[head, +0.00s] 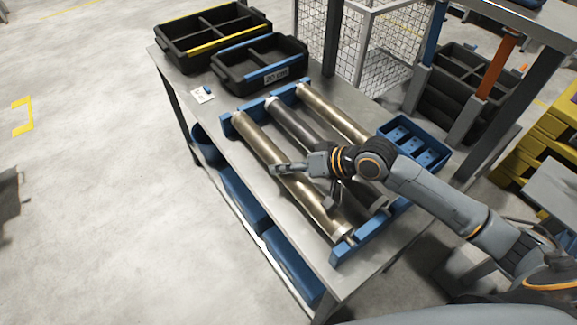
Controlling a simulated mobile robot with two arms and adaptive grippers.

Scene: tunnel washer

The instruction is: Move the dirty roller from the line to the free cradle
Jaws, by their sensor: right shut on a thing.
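Three long rollers lie side by side across two blue notched supports (349,241) on a grey metal table. The left roller (258,144) and the right roller (322,106) are brass-coloured; the middle roller (290,124) is dark grey. My right gripper (292,172) reaches in from the right over the middle roller and is shut on the left roller around its mid-length. The left roller still appears to lie along the supports; I cannot tell whether it is lifted. My arm hides part of the middle and right rollers. I see no clearly free cradle. My left gripper is out of view.
Two black divided crates, one yellow-edged (207,47) and one blue-edged (270,74), stand at the table's far end near a small card (203,95). A blue tray (432,158) sits on the right side. A wire cage (360,50) and posts stand behind.

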